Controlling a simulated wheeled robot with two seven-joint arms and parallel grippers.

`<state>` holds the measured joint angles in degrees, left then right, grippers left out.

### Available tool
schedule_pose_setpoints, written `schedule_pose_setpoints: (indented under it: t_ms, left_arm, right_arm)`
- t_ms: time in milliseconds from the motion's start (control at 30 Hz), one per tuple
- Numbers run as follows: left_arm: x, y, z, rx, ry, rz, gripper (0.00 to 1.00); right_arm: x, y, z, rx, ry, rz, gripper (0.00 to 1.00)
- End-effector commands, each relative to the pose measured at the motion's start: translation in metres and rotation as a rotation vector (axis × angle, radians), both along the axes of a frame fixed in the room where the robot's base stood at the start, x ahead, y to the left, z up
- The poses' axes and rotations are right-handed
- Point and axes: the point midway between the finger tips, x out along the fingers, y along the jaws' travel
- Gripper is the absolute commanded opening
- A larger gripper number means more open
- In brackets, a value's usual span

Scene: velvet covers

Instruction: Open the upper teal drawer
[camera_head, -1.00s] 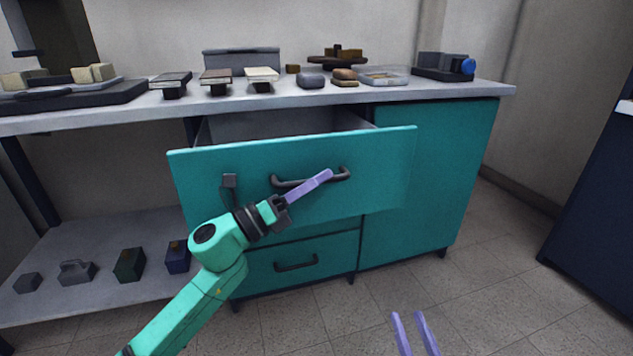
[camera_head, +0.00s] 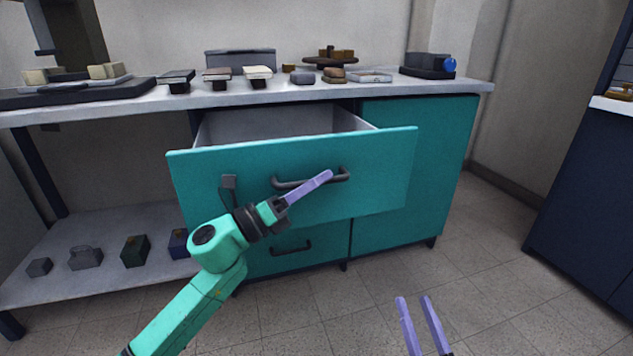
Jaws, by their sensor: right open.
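The upper teal drawer (camera_head: 380,168) stands pulled out from the cabinet, with its grey inside (camera_head: 270,124) showing behind the front panel. Its dark bar handle (camera_head: 285,184) is in the middle of the front. My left gripper (camera_head: 318,184) is at this handle, its lilac fingers crossing the bar. Only one finger shows clearly, so I cannot tell whether it is shut on the bar. My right gripper (camera_head: 414,312) is low at the bottom edge, open and empty, apart from the drawer and in front of the floor.
A teal door panel (camera_head: 445,165) is at the right. The grey countertop (camera_head: 300,96) carries several small items. A low shelf (camera_head: 100,280) is at the left. Floor (camera_head: 480,280) is clear at the right.

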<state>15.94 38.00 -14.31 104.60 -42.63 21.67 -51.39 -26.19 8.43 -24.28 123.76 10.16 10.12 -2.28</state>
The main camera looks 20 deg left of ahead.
Motion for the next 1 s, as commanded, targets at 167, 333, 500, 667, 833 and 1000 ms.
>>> schedule_pose_setpoints:
  t_ms: [167,333,500,667,833,1000]
  left_arm:
    - [0.000,0.000,0.000,-0.001,0.001,0.000,0.30]
    - [-0.001,0.001,-0.001,-0.001,0.001,0.000,0.30]
    - [-0.012,0.012,-0.007,-0.002,0.004,0.000,0.30]
    - [-0.030,0.029,-0.016,-0.002,0.004,0.000,0.30]
    - [-0.051,0.050,-0.025,-0.002,0.004,0.001,0.30]
    - [-0.077,0.075,-0.037,-0.002,0.006,0.001,0.30]
  right_arm:
    - [0.000,0.000,-0.001,-0.001,0.002,0.000,0.50]
    - [0.000,0.001,-0.001,-0.001,0.002,0.002,0.50]
    - [0.000,0.001,-0.002,-0.005,0.002,0.003,0.50]
    - [-0.001,0.000,-0.002,-0.007,0.000,0.004,0.50]
    - [-0.001,0.000,-0.001,-0.007,0.002,0.005,0.50]
    - [-0.002,0.001,-0.008,-0.009,0.031,0.008,0.50]
